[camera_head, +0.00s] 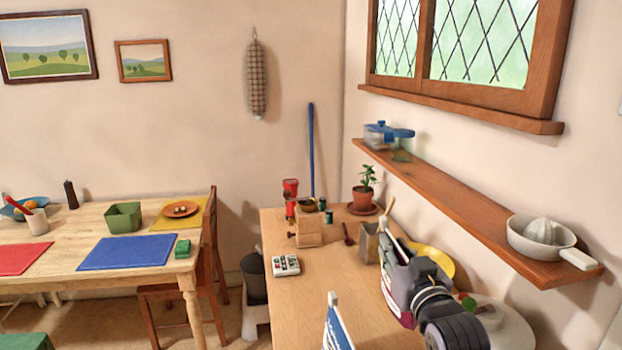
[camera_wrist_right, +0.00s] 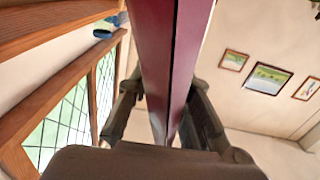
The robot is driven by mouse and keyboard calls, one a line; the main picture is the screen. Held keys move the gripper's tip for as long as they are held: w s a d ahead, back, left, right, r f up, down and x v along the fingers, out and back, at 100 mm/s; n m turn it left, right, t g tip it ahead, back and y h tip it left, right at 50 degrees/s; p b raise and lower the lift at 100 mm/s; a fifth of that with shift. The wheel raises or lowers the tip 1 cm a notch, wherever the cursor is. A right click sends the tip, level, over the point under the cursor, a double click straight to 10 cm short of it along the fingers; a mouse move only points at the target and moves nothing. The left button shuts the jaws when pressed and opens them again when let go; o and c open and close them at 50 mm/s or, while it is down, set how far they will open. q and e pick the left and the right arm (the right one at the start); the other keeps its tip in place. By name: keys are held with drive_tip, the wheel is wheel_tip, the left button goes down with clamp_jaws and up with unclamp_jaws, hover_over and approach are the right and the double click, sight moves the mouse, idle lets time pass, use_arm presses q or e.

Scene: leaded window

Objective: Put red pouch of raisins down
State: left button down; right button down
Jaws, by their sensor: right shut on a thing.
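The red pouch of raisins (camera_wrist_right: 172,60) is dark red in the right wrist view and runs up between the fingers of my right gripper (camera_wrist_right: 163,95). The gripper is shut on it. In the head view, my right gripper (camera_head: 396,262) is over the right part of the wooden counter (camera_head: 300,270), and a maroon part of the pouch (camera_head: 392,297) shows at its left side. Its height above the counter is hard to tell. My left gripper is not in view.
A grey holder (camera_head: 369,243) with utensils and a yellow plate (camera_head: 437,262) stand close to the right gripper. A potted plant (camera_head: 365,190), a wooden block (camera_head: 308,230) and a small white tray (camera_head: 286,265) are farther back. A wall shelf (camera_head: 470,205) overhangs the right side. The counter's middle is clear.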

drive_tip(key=s+d+f, duration=0.1)
drive_tip(key=s+f, duration=0.3)
drive_tip(key=s, duration=0.3)
drive_tip(key=s+d+f+m+h, duration=0.1)
drive_tip(key=s+f, duration=0.3)
drive_tip(key=s, duration=0.3)
drive_tip(key=s+f+h, duration=0.1)
drive_tip(key=s+f, duration=0.3)
drive_tip(key=s, duration=0.3)
drive_tip(key=shift+s+d, duration=0.35)
drive_tip(key=shift+d, duration=0.05)
